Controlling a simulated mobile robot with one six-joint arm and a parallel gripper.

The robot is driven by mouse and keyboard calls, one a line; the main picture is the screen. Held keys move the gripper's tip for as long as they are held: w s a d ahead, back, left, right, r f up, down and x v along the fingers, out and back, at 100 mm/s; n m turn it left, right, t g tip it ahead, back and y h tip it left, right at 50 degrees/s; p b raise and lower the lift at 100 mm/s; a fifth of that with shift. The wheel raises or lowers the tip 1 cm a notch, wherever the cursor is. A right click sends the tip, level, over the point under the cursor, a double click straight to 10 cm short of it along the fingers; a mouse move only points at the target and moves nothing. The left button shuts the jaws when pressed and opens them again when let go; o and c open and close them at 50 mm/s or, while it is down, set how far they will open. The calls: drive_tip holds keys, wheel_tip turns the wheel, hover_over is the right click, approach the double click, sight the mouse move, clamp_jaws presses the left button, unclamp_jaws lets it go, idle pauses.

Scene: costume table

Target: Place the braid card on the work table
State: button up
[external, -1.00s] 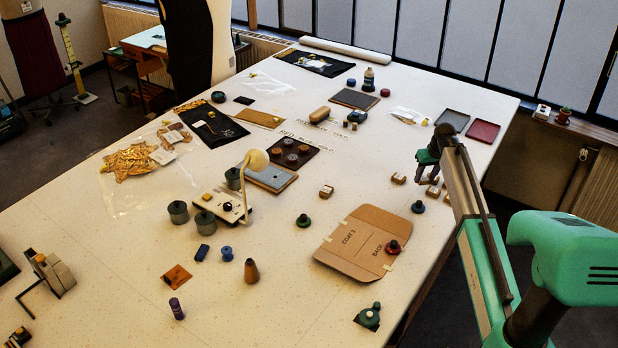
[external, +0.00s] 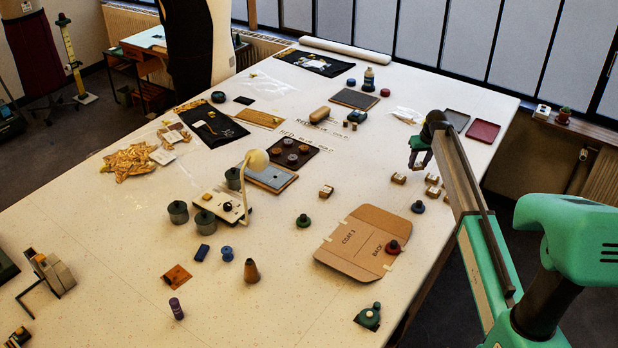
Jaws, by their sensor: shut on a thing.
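My gripper (external: 420,160) is at the right side of the work table (external: 110,235), its fingers pointing down above the right edge area. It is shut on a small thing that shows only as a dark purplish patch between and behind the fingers. I cannot make out from this view whether it is the braid card. No other thing on the table can be told surely as the braid card.
Several small boxes (external: 399,179) and a dark round spool (external: 417,207) lie close to my gripper. A grey tray (external: 456,119) and a red tray (external: 482,131) are behind it. A cardboard folder (external: 345,262) lies in front.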

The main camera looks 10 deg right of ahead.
sight(418, 164)
drive_tip(key=shift+w, duration=0.15)
drive_tip(key=shift+w+d, duration=0.1)
drive_tip(key=shift+w, duration=0.35)
wheel_tip(418, 164, down, 2)
drive_tip(key=shift+s+p, duration=0.15)
drive_tip(key=shift+p, duration=0.65)
drive_tip(key=shift+f, duration=0.8)
drive_tip(key=shift+f, duration=0.2)
drive_tip(key=o, duration=1.1)
drive_tip(key=shift+r, duration=0.15)
drive_tip(key=b+v, duration=0.3)
drive_tip(key=v, duration=0.9)
